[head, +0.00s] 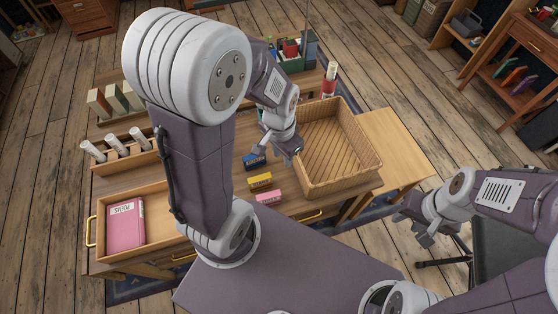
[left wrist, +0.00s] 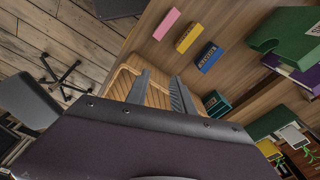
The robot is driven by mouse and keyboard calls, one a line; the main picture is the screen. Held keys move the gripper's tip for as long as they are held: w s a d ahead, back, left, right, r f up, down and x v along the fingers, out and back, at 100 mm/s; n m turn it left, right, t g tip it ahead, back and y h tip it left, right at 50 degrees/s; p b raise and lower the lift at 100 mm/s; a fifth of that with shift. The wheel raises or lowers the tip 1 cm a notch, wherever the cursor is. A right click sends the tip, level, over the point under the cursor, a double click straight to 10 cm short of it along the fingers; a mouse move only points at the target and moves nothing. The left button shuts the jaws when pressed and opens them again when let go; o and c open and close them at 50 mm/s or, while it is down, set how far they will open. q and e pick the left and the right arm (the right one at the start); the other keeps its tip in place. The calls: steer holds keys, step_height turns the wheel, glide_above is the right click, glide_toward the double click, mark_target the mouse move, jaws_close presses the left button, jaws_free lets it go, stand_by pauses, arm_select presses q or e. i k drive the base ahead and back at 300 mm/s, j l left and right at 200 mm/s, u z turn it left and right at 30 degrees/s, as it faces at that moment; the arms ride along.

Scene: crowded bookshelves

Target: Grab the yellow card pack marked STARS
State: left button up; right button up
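The yellow card pack (head: 260,180) lies on the wooden desk between a blue pack (head: 255,161) and a pink pack (head: 268,196). In the left wrist view the yellow pack (left wrist: 189,37) lies beyond the fingertips, with dark lettering too small to read. My left gripper (head: 275,155) is over the desk beside the basket, close to the blue pack and farther from the yellow one. Its fingers (left wrist: 160,82) are apart, with nothing between them. My right gripper (head: 413,227) is off to the right, away from the desk, open and empty.
A wicker basket (head: 376,158) stands right of the packs. A drawer (head: 160,195) at left holds a pink book (head: 126,223). A dark green box (left wrist: 216,103) is near the packs.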

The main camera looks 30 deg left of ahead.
mark_target(257, 183)
steer(key=j+u, duration=0.1)
steer(key=u, duration=0.25)
steer(key=k+j+u, duration=0.1)
steer(key=u, duration=0.2)
steer(key=j+u, duration=0.15)
steer(key=u, duration=0.2)
steer(key=k+j+u, duration=0.15)
steer(key=j, duration=0.55)
steer(key=j+u, duration=0.2)
steer(key=j, duration=0.55)
steer(key=k, duration=0.05)
